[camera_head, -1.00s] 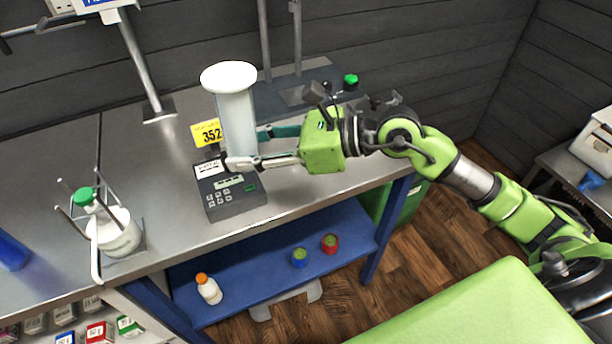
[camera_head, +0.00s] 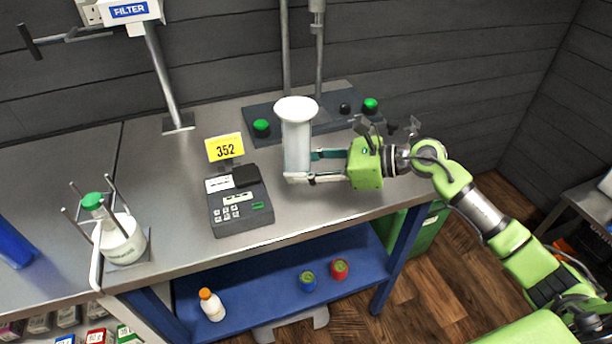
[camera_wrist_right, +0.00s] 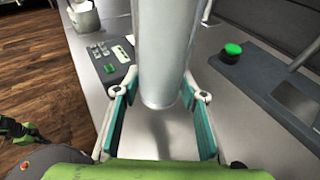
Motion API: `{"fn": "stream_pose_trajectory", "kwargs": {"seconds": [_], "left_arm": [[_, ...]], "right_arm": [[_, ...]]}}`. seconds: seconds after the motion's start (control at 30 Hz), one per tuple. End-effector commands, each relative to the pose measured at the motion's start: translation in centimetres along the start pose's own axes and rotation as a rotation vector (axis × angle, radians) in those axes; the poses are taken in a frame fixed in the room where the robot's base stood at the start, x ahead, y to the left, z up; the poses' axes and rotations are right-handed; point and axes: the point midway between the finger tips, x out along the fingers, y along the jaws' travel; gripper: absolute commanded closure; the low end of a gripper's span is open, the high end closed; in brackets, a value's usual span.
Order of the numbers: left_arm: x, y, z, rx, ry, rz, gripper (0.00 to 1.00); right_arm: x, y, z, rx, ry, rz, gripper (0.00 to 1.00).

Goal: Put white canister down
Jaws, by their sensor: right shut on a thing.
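The white canister (camera_head: 297,140) is a tall pale cylinder with a wide white top. It is upright over the steel bench (camera_head: 345,195), to the right of the keypad device. My right gripper (camera_head: 312,166) reaches in from the right and is shut on the canister's lower part. In the right wrist view the canister (camera_wrist_right: 163,60) stands between the teal-padded fingers of the right gripper (camera_wrist_right: 158,105). Its lower edge shows there, with steel surface below; I cannot tell whether it touches the bench. My left gripper is not in view.
The keypad device (camera_head: 240,208) with a yellow 352 sign (camera_head: 225,148) is left of the canister. A dark panel with green buttons (camera_head: 262,128) lies behind it. A bottle with a green cap (camera_head: 120,238) stands in a rack at left.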

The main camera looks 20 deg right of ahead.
Motion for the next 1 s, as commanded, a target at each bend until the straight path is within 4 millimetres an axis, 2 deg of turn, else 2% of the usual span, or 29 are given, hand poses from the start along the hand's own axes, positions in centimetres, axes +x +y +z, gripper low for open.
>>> {"fn": "stream_pose_trajectory", "kwargs": {"seconds": [0.1, 0.3, 0.5, 0.93, 0.97, 1.0], "left_arm": [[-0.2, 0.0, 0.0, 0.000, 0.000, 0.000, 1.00], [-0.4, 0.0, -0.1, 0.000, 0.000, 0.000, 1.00], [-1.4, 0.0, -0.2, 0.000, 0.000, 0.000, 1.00], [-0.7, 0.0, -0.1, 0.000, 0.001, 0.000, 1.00], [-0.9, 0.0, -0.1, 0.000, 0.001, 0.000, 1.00], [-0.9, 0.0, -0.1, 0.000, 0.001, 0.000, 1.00]], "right_arm": [[0.2, -1.1, -1.0, 0.000, -0.004, -0.002, 0.80], [0.5, -2.1, -2.4, 0.002, -0.004, -0.001, 0.80], [1.3, -2.0, -4.7, -0.001, -0.004, 0.000, 0.80], [1.5, -2.0, -5.5, -0.004, -0.002, -0.001, 0.80], [1.4, -1.9, -5.4, -0.004, 0.000, 0.000, 0.54], [1.4, -1.9, -5.4, -0.003, 0.000, 0.000, 0.45]]}}
